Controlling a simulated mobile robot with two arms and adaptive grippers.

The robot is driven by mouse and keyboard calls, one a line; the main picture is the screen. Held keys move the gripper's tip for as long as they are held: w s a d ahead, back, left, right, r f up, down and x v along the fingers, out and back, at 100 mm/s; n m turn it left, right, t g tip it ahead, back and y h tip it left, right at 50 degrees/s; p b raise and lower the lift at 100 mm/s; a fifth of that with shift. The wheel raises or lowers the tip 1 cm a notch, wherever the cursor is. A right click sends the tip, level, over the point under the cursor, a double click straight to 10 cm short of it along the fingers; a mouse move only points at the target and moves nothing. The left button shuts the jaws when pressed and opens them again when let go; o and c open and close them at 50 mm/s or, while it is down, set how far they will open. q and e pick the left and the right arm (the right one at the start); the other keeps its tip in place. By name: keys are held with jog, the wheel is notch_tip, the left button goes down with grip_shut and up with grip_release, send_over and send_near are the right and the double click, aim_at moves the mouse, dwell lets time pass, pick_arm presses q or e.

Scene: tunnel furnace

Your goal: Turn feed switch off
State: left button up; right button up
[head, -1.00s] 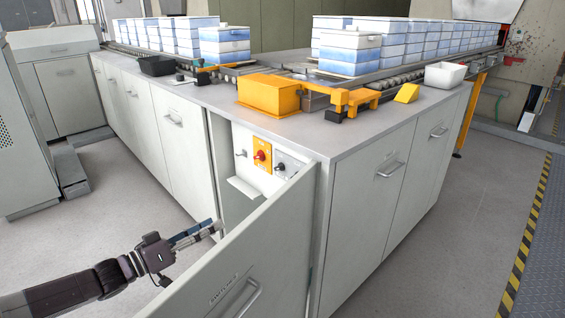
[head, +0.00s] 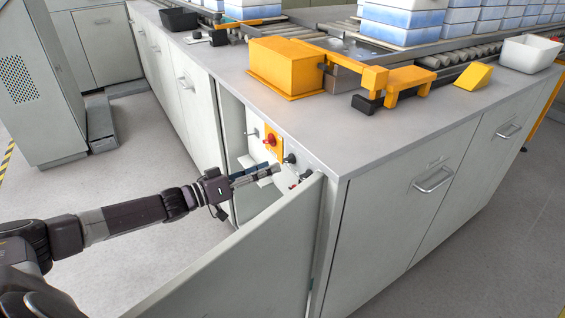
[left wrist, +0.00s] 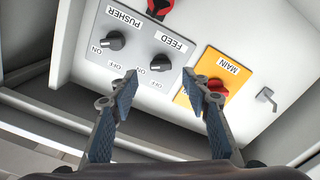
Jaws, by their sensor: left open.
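The feed switch (left wrist: 160,62) is a black knob on a grey plate in the left wrist view, where the lettering is upside down. Its FEED label and ON and OFF marks show beside it; I cannot tell its setting. My left gripper (left wrist: 161,78) is open and empty. In that view its fingertips are on either side of the feed knob; I cannot tell whether they touch it. In the head view the left gripper (head: 272,172) is inside the cabinet opening, close to the switches. My right gripper is not in view.
The pusher knob (left wrist: 113,40) is beside the feed knob. The red main switch (left wrist: 218,87) is on a yellow plate on the other side. Another red knob (left wrist: 159,7) is at the picture's top. The open cabinet door (head: 245,245) stands in front of the opening, near my left arm.

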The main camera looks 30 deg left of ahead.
aim_at(285, 161)
pick_arm(q)
jog(key=shift+b+x, duration=0.3)
jog(key=shift+x, duration=2.25)
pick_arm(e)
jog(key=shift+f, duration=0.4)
pick_arm(q)
jog(key=c, duration=1.1)
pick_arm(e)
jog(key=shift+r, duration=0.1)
